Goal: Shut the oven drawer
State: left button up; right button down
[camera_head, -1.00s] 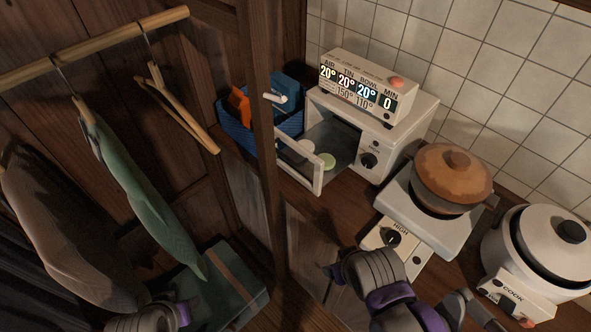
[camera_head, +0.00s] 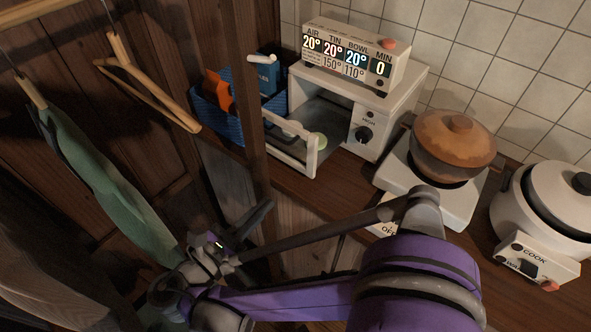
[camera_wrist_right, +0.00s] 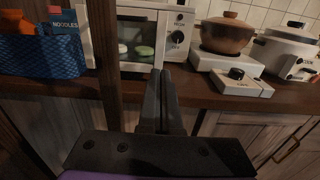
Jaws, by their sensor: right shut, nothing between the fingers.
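The white oven (camera_head: 405,95) stands on the wooden counter, its drawer pulled out toward the left front. The drawer's pale frame front (camera_head: 290,147) stands clear of the oven's body, with small round green and white pieces behind it. In the right wrist view the drawer front (camera_wrist_right: 137,68) is just beyond the fingers. My right gripper (camera_head: 262,211) is below and left of the drawer front, beside the wooden post. Its dark fingers (camera_wrist_right: 162,75) are together and empty, apparently short of the drawer. My left gripper is not in view.
A wooden post (camera_head: 252,110) rises left of the drawer. A blue basket (camera_head: 222,122) stands behind it. A brown pot (camera_head: 452,145) on a burner and a white cooker (camera_head: 545,210) stand to the right. Hangers and a green garment (camera_head: 100,185) hang at left.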

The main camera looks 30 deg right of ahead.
aim_at(336, 146)
jog(key=x, duration=1.3)
jog(key=shift+d, duration=0.3)
jog(key=shift+w, duration=0.1)
jog(key=x, duration=1.4)
jog(key=shift+d, duration=0.15)
jog(key=shift+w+d, duration=0.15)
jog(key=shift+d, duration=0.05)
jog(key=shift+r, duration=0.3)
